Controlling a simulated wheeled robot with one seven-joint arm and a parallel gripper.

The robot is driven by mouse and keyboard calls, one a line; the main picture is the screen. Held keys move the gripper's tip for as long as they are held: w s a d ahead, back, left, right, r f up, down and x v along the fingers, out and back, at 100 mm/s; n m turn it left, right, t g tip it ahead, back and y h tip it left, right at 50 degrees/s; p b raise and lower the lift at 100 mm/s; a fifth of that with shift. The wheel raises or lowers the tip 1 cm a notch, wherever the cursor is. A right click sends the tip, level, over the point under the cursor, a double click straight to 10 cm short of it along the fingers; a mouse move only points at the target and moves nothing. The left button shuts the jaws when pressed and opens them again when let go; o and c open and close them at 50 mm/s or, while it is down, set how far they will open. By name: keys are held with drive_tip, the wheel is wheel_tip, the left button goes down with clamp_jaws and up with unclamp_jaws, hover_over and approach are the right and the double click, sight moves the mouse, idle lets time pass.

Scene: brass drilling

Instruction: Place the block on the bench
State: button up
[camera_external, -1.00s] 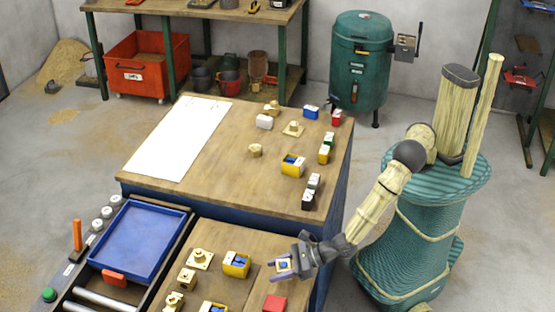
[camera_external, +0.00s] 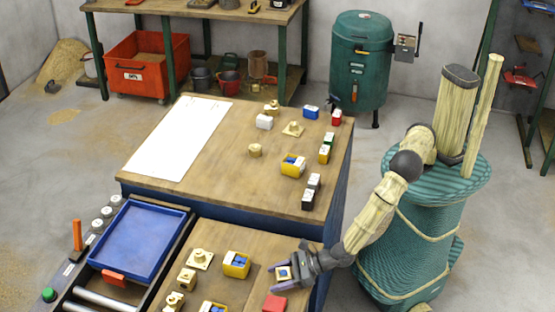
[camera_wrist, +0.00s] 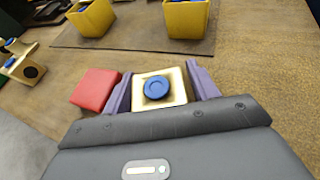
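A brass block (camera_wrist: 174,98) with a round blue piece in its top sits between the purple fingers of my gripper (camera_wrist: 160,92) in the wrist view. Both fingers appear to press on its sides. In the external view my gripper (camera_external: 283,273) and the block are low over the right part of the front wooden bench (camera_external: 225,288). I cannot tell whether the block touches the bench top. The block is roughly upright. A second, larger bench (camera_external: 220,150) stands behind.
A red block (camera_wrist: 97,88) lies close to my left finger; it also shows in the external view (camera_external: 274,304). Yellow bins with blue contents (camera_external: 236,264) and brass parts (camera_external: 200,259) stand left. A blue tray (camera_external: 140,240) is further left.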

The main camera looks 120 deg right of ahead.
drive_tip(key=shift+o, duration=0.5)
drive_tip(key=shift+r, duration=0.2)
drive_tip(key=v, duration=1.2)
